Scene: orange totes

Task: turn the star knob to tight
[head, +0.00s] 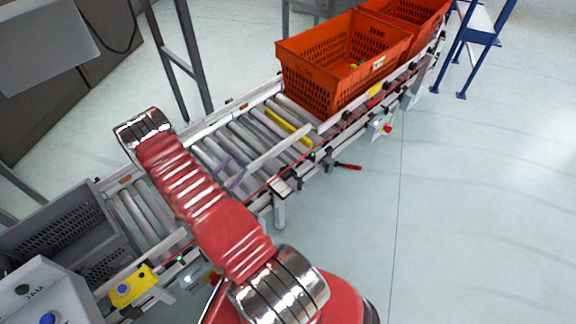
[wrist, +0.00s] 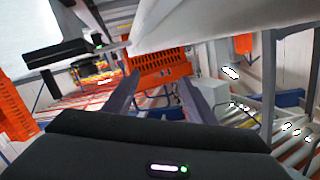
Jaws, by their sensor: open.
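I cannot make out a star knob for certain in either view. A small red handle (head: 348,167) sticks out below the near side of the roller conveyor (head: 222,143); its shape is too small to tell. My gripper (head: 231,173) has two lavender fingers over the rollers, close to the left end of a grey diagonal bar (head: 275,151). In the wrist view my gripper (wrist: 158,80) shows its fingers apart, with nothing visible held between them. My red arm hides part of the conveyor.
Orange totes (head: 302,78) stand at the conveyor's far end; one also shows in the wrist view (wrist: 153,69). A grey crate (head: 65,232) and a yellow button box (head: 134,286) are at lower left. A blue stand (head: 478,38) is upper right. The floor at right is clear.

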